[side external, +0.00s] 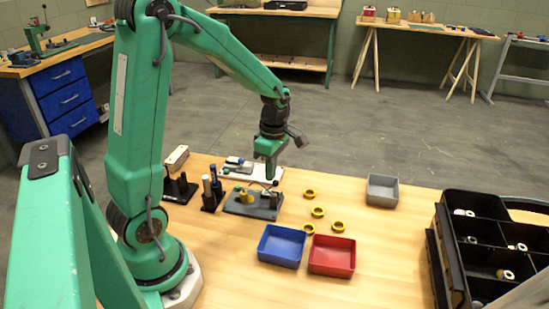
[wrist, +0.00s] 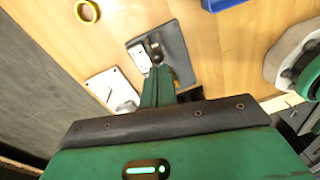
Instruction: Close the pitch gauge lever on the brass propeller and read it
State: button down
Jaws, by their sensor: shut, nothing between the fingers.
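A grey gauge plate (side external: 238,208) sits on the wooden bench below my gripper, with a small brass-coloured part (side external: 247,196) on it that looks like the propeller. A thin lever with a dark knob (side external: 275,183) stands up at the plate's right side, close under my fingertips. Whether they touch it I cannot tell. My gripper (side external: 270,174) points down, its green fingers shut and empty. In the wrist view the fingers (wrist: 158,78) overlap the dark plate (wrist: 178,45) and hide part of it. No gauge reading is legible.
A white plate with small parts (side external: 263,172) lies just behind. Black stands (side external: 212,195) are at left. Several yellow rings (side external: 318,212), a blue tray (side external: 281,246), a red tray (side external: 332,256) and a grey tray (side external: 382,190) lie right. A black divided crate (side external: 440,262) is at far right.

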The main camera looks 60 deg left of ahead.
jog(key=shift+r, duration=0.8)
jog(key=shift+a, duration=0.1)
notch_tip(320, 180, up, 11)
jog(key=s+a, duration=0.1)
jog(key=a, duration=0.1)
jog(key=shift+a+r, duration=0.15)
jog(key=shift+a, duration=0.2)
dwell(0.3)
jog(key=shift+s+d, duration=0.1)
